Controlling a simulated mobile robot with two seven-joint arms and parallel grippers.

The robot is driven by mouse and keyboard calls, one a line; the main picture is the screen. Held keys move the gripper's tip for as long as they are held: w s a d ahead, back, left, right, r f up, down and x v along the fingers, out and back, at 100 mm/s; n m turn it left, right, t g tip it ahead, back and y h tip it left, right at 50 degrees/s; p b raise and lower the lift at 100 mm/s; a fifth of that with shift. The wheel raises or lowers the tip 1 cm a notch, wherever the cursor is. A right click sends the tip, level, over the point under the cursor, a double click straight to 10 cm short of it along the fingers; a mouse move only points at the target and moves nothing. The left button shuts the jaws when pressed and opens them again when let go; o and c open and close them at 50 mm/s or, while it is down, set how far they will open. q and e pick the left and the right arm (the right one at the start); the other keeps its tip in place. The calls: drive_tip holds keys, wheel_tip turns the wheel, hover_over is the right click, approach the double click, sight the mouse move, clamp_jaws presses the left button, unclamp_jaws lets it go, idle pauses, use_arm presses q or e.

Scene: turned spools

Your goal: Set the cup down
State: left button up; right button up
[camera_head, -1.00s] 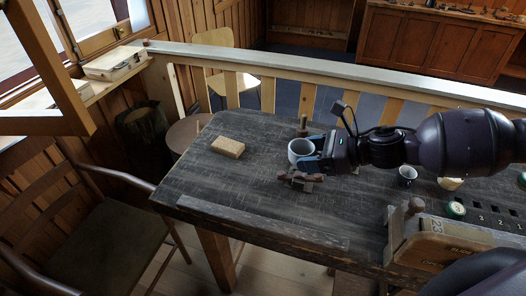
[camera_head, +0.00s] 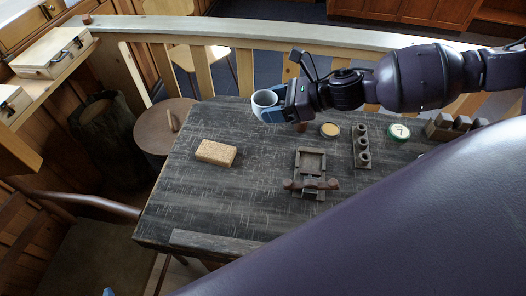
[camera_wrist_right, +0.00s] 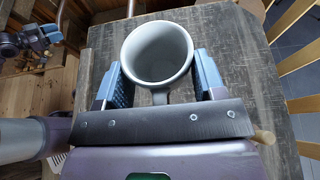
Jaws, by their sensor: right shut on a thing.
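The cup (camera_head: 266,100) is a pale grey mug, upright, at the table's far edge in the head view. My right gripper (camera_head: 270,112) is shut on it, with blue fingers on either side. In the right wrist view the cup (camera_wrist_right: 158,52) is empty, its mouth faces the camera, and its handle points toward the gripper's palm. Whether its base touches the table (camera_head: 190,205) cannot be told. A blue-tipped part, apparently my left gripper (camera_wrist_right: 40,36), shows small at the upper left of the wrist view; its jaw state is unclear.
A cork block (camera_head: 215,152) lies left on the table. A wooden frame with a brown piece (camera_head: 311,184) lies mid-table. A spool rack (camera_head: 362,146), a round tin (camera_head: 330,130) and a green-rimmed disc (camera_head: 398,131) stand right. A railing (camera_head: 230,38) runs behind. The front left tabletop is clear.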

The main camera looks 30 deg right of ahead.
hover_over(272, 163)
wheel_tip(272, 163, down, 6)
wheel_tip(272, 163, down, 8)
drive_tip(key=shift+r+b, duration=0.15)
drive_tip(key=shift+b, duration=0.2)
drive_tip(key=shift+f, duration=0.9)
wheel_tip(272, 163, down, 4)
drive_tip(key=shift+r, duration=0.15)
use_arm(q)
drive_tip(key=shift+s+f, duration=0.3)
drive_tip(key=shift+f, duration=0.4)
use_arm(e)
drive_tip(key=shift+f+b, duration=0.2)
drive_tip(key=shift+b, duration=0.15)
drive_tip(key=o, duration=1)
drive_tip(key=shift+c, duration=0.2)
use_arm(q)
drive_tip(key=shift+s+f, duration=0.15)
drive_tip(key=shift+f, duration=0.05)
use_arm(e)
drive_tip(key=shift+r, duration=0.1)
